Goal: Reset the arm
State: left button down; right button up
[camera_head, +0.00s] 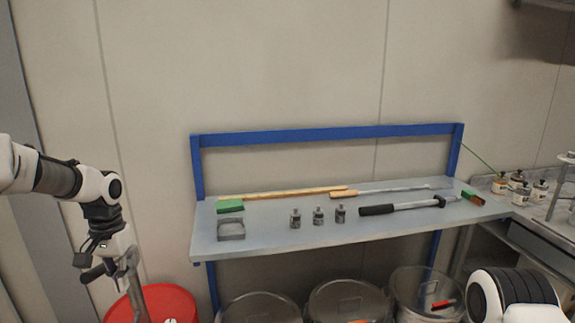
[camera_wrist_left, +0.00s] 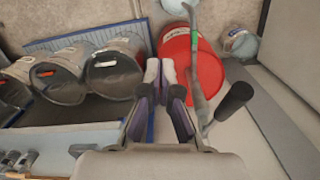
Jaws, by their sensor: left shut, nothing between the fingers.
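My left gripper (camera_head: 128,262) hangs down at the left, beside the workbench and above a red bucket (camera_head: 172,300). In the left wrist view its two fingers (camera_wrist_left: 160,72) are together with nothing between them. A long tool with a black handle (camera_wrist_left: 234,101) and a grey shaft passes just beside the fingers, in front of the red bucket. I cannot tell whether it touches the gripper. Part of my right arm shows at the lower right of the head view; its gripper is out of view.
The blue-framed bench (camera_head: 275,236) holds a green-headed brush (camera_head: 230,206), a grey tray (camera_head: 231,230), several small bottles (camera_head: 318,216) and a black-handled tool (camera_head: 378,210). Lidded bins (camera_head: 347,298) stand below. More bottles (camera_head: 500,183) sit on the right counter.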

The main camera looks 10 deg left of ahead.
pick_arm(q)
jog(key=s+d+f, duration=0.3)
jog(key=d+f, duration=0.1)
jog(key=f, duration=0.4)
jog(key=s+d+f, duration=0.3)
jog(key=d+f, duration=0.1)
jog(key=f, duration=0.4)
jog(key=s+d+f, duration=0.4)
jog(key=f, duration=0.5)
jog(key=s+d+f, duration=0.2)
jog(key=s+f, duration=0.2)
jog(key=s, duration=0.6)
jog(key=s+d+f+t, duration=0.1)
jog(key=s+f, duration=0.3)
jog(key=s, duration=0.6)
jog(key=shift+d+f+m, duration=0.2)
jog(key=shift+d+m, duration=0.2)
